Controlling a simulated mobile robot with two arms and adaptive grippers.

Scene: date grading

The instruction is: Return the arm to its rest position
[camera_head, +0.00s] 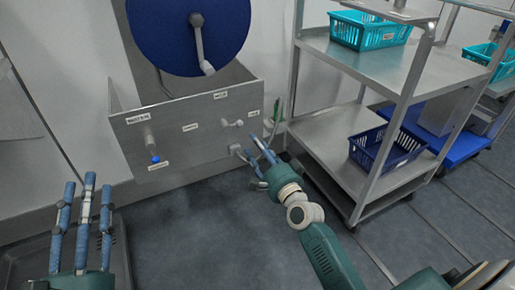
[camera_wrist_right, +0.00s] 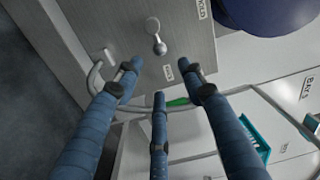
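My right gripper (camera_head: 256,148) reaches forward to just in front of the right end of a grey metal panel. Its three blue fingers are spread in the right wrist view (camera_wrist_right: 162,80), with nothing held between them. A ball-ended lever (camera_wrist_right: 157,38) on the panel lies beyond the fingertips there, apart from them as far as I can tell. My left gripper (camera_head: 88,190) is at the lower left, fingers pointing up and apart, empty.
The grey panel (camera_head: 190,112) carries several small labels and knobs below a large blue disc (camera_head: 165,35) with a handle. A metal shelf cart (camera_head: 335,135) stands close right of my right arm, holding a turquoise basket (camera_head: 368,32) and a dark blue basket (camera_head: 388,150). Open floor lies between my arms.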

